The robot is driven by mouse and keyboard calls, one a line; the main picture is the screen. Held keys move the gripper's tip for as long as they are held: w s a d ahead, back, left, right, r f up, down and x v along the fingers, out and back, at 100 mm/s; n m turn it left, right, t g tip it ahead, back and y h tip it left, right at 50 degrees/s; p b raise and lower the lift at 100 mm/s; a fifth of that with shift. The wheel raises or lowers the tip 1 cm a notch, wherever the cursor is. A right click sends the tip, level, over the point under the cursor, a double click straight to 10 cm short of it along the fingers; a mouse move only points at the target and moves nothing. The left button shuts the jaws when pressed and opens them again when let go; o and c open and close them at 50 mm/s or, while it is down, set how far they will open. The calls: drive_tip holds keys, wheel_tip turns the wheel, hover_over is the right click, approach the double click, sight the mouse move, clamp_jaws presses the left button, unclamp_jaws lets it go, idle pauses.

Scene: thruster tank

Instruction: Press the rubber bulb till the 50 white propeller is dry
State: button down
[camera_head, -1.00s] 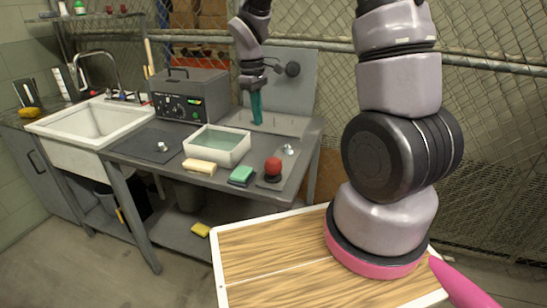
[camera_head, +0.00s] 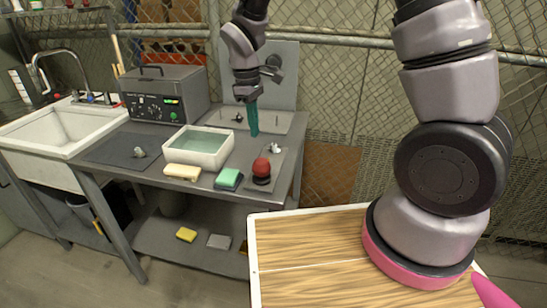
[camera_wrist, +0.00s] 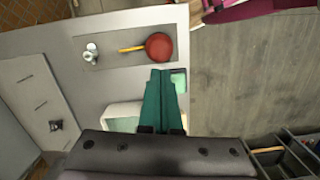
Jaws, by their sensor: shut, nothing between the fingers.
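The red rubber bulb (camera_head: 261,167) sits on a dark base on a grey mat near the bench's front right. The wrist view shows the bulb (camera_wrist: 159,46) from above, its yellow nozzle (camera_wrist: 132,49) pointing at a small white propeller (camera_wrist: 90,50). That propeller (camera_head: 274,148) lies on the same mat, apart from the nozzle; I cannot read a number or tell if it is wet. My gripper (camera_head: 253,133), with teal fingers, is shut and empty, pointing down above the bench behind the bulb. It also shows in the wrist view (camera_wrist: 161,73), apart from the bulb.
A white water tray (camera_head: 226,160) stands left of my gripper. A yellow sponge (camera_head: 182,171) and a green sponge (camera_head: 229,178) lie in front. A grey box with dials (camera_head: 165,95), a dark mat (camera_head: 112,152) with a small part, and an upright panel (camera_head: 285,75) are behind or left.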

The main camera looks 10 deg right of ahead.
drive_tip(key=shift+d+f, duration=0.1)
drive_tip(key=shift+d, duration=0.05)
drive_tip(key=shift+s+d+f, duration=0.1)
drive_tip(key=shift+d+f, duration=0.05)
drive_tip(key=shift+f, duration=1.6)
drive_tip(key=shift+s+d+f, duration=0.1)
drive_tip(key=shift+f, duration=1.6)
wheel_tip(320, 180, down, 2)
drive_tip(key=shift+f, duration=0.1)
drive_tip(key=a, duration=0.1)
drive_tip(key=w+a+r, duration=0.1)
drive_tip(key=shift+w+a, duration=0.3)
drive_tip(key=shift+r, duration=0.2)
wheel_tip(320, 180, up, 11)
hover_over(259, 159)
drive_tip(key=w+a, duration=0.2)
drive_tip(key=a, duration=0.2)
drive_tip(key=shift+w+d+f, duration=0.1)
drive_tip(key=shift+f, duration=0.1)
